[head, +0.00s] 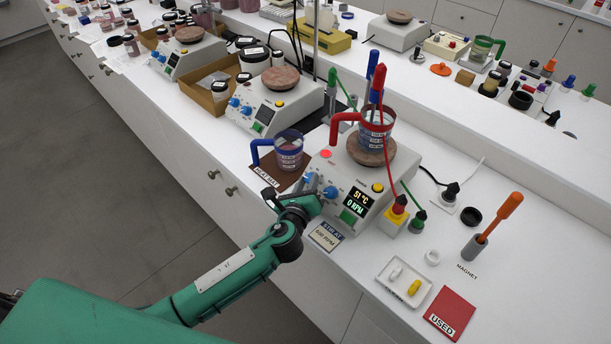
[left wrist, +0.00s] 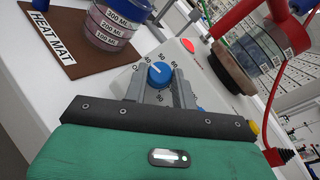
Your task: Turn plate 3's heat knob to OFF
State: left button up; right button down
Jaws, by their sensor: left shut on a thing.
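Plate 3 appears to be the near hot plate (head: 372,207) with a lit display reading 51 °C and 0 RPM; no plate number is readable. It has two blue knobs on its front panel. My left gripper (head: 312,190) reaches it from the front left and is shut on the left blue knob (left wrist: 160,74), its fingers on either side of the knob. Dial numbers show around this knob in the left wrist view. The other blue knob (head: 330,193) is close to the right of the fingers. My right gripper is not in view.
A red-handled beaker (head: 374,133) with a rod and red cord stands on the plate's top. A blue-handled beaker (head: 289,153) stands on the brown heat mat (head: 268,177) to the left. A card (head: 325,237) lies in front. A white tray (head: 404,285) is at the right.

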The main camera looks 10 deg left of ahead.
pick_arm(q)
jog(key=n+y+p, duration=0.1)
jog(key=n, duration=0.1)
jog(key=n+g+y+p, duration=0.1)
jog(key=shift+d+r+n+g+y+p, duration=0.2)
jog(key=shift+r+n+g+y+p, duration=0.1)
jog(key=shift+r+n, duration=0.1)
jog(key=shift+w+f+n+g+y+p, duration=0.1)
jog(key=shift+n+g+y+p, duration=0.4)
jog(key=shift+n+p, duration=0.4)
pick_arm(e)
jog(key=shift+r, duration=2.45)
pick_arm(q)
jog(key=o, duration=1)
jog(key=shift+f, duration=0.1)
jog(key=shift+s+d+b, duration=0.2)
jog(key=shift+s+b, duration=0.15)
jog(key=shift+s, duration=0.25)
jog(key=b+v, duration=0.3)
jog(key=v, duration=0.9)
jog(key=shift+s+r, duration=0.2)
jog(key=shift+r, duration=0.15)
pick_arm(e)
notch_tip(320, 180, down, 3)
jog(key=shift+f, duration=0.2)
